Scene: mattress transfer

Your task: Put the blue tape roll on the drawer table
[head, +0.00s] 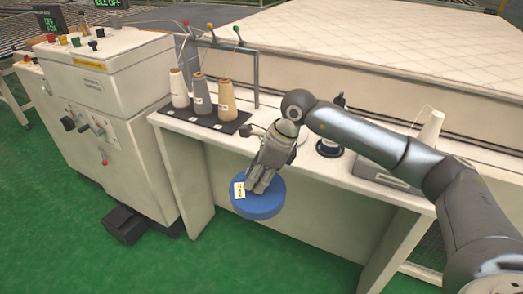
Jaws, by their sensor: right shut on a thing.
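The blue tape roll (262,204) is a flat blue disc with a small pale label on its left side. My right gripper (258,187) is shut on the roll and holds it in the air in front of the long pale table (300,157). The fingers cover part of the roll's top. I cannot tell any drawer on the table. My left gripper is not in view.
Cone thread spools (227,99) stand on a black tray at the table's left. A control cabinet (110,110) is at the left, with a black pedal (125,224) on the floor. A quilted mattress (400,40) lies behind.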

